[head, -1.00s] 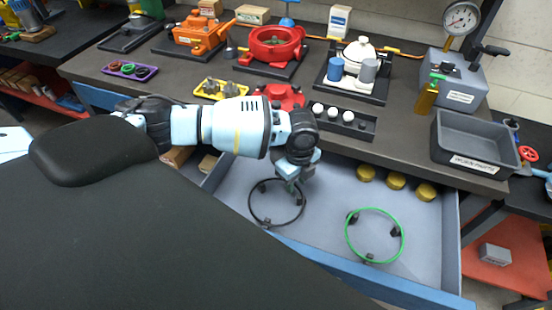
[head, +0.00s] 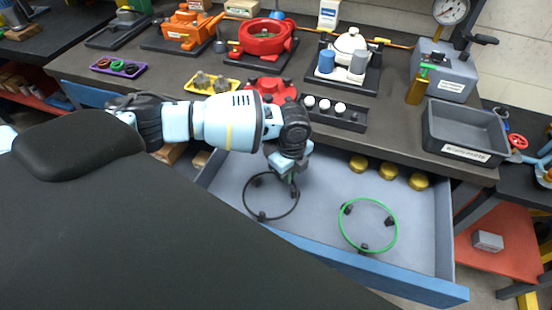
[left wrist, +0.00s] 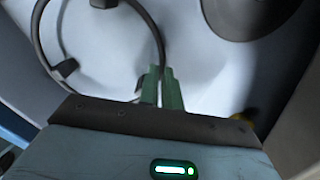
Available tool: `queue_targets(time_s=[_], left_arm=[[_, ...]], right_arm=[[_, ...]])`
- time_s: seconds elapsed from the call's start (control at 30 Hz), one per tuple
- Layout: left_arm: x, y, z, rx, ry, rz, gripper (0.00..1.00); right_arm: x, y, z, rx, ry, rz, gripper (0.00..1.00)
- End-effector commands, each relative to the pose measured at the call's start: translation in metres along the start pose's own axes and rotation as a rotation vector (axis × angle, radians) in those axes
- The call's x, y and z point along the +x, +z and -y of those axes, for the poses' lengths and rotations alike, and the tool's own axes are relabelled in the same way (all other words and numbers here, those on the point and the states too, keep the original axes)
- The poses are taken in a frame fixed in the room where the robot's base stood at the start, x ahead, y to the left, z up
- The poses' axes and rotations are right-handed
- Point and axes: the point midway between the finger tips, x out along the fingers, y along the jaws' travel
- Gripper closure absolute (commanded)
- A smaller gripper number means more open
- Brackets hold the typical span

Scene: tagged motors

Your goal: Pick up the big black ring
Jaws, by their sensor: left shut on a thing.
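The big black ring (head: 244,201) is in the open drawer, left of the green ring, with small black blocks around its rim. My left gripper (head: 292,181) reaches down into the drawer and is shut on the right side of the black ring. In the left wrist view the green fingertips (left wrist: 163,88) are close together at the rim of the black ring (left wrist: 37,33). The exact contact is partly hidden by the fingers. I cannot tell whether the ring is clear of the drawer floor. My right gripper is not in view.
The green ring (head: 397,232) lies to the right in the grey-blue drawer (head: 330,180). Several yellow round pieces (head: 388,172) stand along its back. The workbench (head: 395,128) above holds a black tray of parts (head: 335,116) and a grey bin (head: 465,130).

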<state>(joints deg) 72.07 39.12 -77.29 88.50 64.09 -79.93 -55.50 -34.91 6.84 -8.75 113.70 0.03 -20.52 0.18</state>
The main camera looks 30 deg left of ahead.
Motion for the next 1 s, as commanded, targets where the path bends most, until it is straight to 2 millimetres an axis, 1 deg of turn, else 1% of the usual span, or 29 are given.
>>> queue_targets(time_s=[0.17, 0.27, 0.5, 0.63, 0.8, 1.0], left_arm=[[-0.005, 0.001, 0.000, 0.001, 0.000, 0.003, 1.00], [-0.022, 0.001, 0.001, 0.001, -0.003, 0.002, 1.00], [-0.070, 0.001, 0.001, 0.001, -0.005, 0.001, 1.00], [-0.090, 0.001, 0.001, 0.000, -0.004, 0.001, 1.00], [-0.103, 0.000, 0.000, 0.001, -0.001, 0.001, 1.00], [-0.105, 0.000, 0.000, 0.001, 0.001, 0.000, 1.00]], right_arm=[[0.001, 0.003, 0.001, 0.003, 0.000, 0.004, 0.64], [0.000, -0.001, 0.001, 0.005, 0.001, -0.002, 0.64], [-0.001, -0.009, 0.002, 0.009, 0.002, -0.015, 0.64], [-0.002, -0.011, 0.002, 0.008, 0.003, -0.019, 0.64], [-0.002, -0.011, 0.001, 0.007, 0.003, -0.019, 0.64], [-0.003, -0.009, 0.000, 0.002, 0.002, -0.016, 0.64]])
